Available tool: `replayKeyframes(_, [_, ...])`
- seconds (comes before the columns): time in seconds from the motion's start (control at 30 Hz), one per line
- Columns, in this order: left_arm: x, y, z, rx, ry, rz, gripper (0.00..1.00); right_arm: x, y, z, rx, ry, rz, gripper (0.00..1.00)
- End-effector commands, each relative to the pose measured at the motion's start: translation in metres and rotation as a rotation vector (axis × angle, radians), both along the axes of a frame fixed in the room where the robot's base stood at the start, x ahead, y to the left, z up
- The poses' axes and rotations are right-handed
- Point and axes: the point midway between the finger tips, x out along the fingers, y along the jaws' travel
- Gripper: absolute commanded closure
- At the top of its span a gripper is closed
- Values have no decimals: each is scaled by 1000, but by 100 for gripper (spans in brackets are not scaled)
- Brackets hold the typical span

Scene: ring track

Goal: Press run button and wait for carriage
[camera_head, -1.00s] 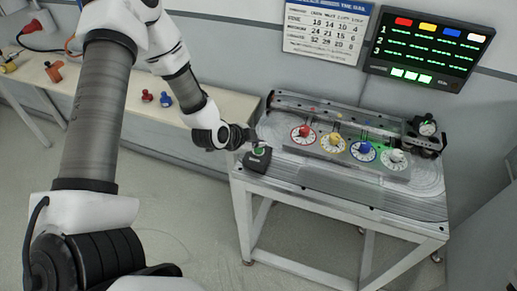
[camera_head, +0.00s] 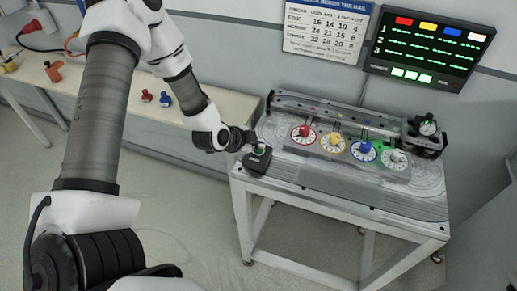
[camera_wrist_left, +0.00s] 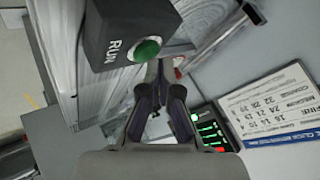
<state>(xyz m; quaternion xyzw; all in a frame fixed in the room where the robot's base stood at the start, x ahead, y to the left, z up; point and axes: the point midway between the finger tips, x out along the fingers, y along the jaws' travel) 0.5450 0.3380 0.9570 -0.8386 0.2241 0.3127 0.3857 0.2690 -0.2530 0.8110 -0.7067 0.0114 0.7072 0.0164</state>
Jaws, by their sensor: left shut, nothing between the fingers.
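The run button is a green button on a small black box (camera_head: 257,160) at the left front corner of the metal table. In the left wrist view its green cap (camera_wrist_left: 146,49) sits beside the word RUN. My left gripper (camera_head: 255,140) is shut and empty, with its fingertips close to the green button; I cannot tell whether they touch it. In the left wrist view the fingertips (camera_wrist_left: 160,68) are just beside the cap. The carriage (camera_head: 426,135), a dark unit with a round gauge, stands at the right end of the track. My right gripper is not in view.
Red, yellow, blue and white dials (camera_head: 363,151) sit in a row on the metal table (camera_head: 400,203). A black screen (camera_head: 428,48) with green lines hangs above, beside a calendar (camera_head: 325,27). A bench (camera_head: 200,120) with small coloured knobs runs along the left wall.

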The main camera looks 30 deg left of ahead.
Motion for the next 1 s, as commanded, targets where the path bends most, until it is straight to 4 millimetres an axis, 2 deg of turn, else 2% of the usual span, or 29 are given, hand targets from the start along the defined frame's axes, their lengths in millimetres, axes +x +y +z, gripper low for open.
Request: replayKeyframes(1.0, [0, 0, -10, 0, 0, 0, 100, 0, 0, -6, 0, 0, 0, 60])
